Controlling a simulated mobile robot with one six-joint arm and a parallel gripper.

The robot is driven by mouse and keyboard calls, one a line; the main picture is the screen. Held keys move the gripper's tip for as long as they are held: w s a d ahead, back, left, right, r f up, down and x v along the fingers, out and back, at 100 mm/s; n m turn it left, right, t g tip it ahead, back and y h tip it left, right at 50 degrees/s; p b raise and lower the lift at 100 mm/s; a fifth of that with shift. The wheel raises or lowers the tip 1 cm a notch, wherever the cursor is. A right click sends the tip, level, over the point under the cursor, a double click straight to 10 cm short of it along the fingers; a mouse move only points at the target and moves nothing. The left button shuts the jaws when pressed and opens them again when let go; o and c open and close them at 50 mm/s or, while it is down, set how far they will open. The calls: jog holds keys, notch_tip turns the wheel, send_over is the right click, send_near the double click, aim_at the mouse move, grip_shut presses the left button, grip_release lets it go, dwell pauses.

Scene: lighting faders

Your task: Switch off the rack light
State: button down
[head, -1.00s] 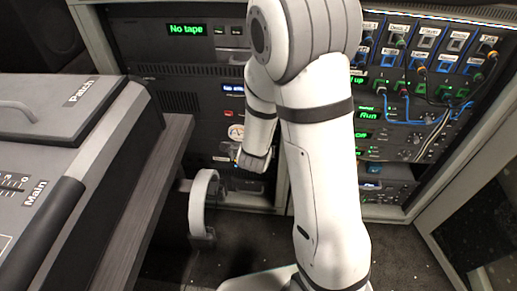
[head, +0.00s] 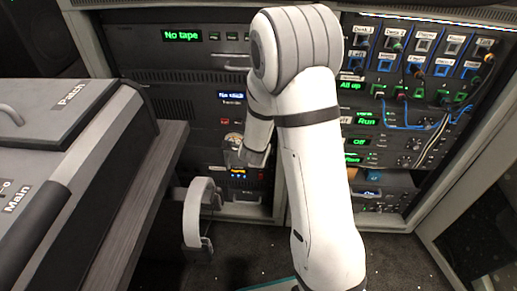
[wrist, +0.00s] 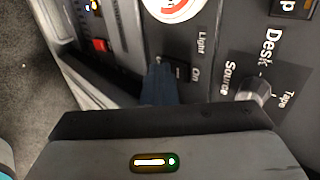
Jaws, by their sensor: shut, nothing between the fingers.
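My gripper (wrist: 158,88) is shut and empty in the wrist view. Its dark fingertips lie over the panel right beside a small black switch (wrist: 179,71) next to the word "Light". The fingers hide part of the switch and its lettering, so I cannot tell its position or whether they touch it. In the head view my gripper (head: 238,155) is at the lower part of the left rack bay, in front of a panel with a round dial (head: 233,139). A bright strip (head: 440,22) runs along the top of the right rack bay.
In the wrist view a red switch (wrist: 100,45) is to the left and a Source knob (wrist: 259,92) to the right. In the head view a mixing desk (head: 75,130) stands left, a white curved part (head: 197,210) is below my gripper, and patch cables (head: 405,118) hang at right.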

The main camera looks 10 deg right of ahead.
dwell(0.3)
jog(key=shift+w+r+p, duration=0.1)
jog(key=shift+r+p, duration=0.55)
jog(key=shift+r, duration=0.15)
jog(key=s+f+p+v, duration=0.1)
jog(key=p+v, duration=0.2)
jog(key=v, duration=1)
jog(key=shift+s+a+f, duration=0.25)
jog(key=shift+s, duration=0.1)
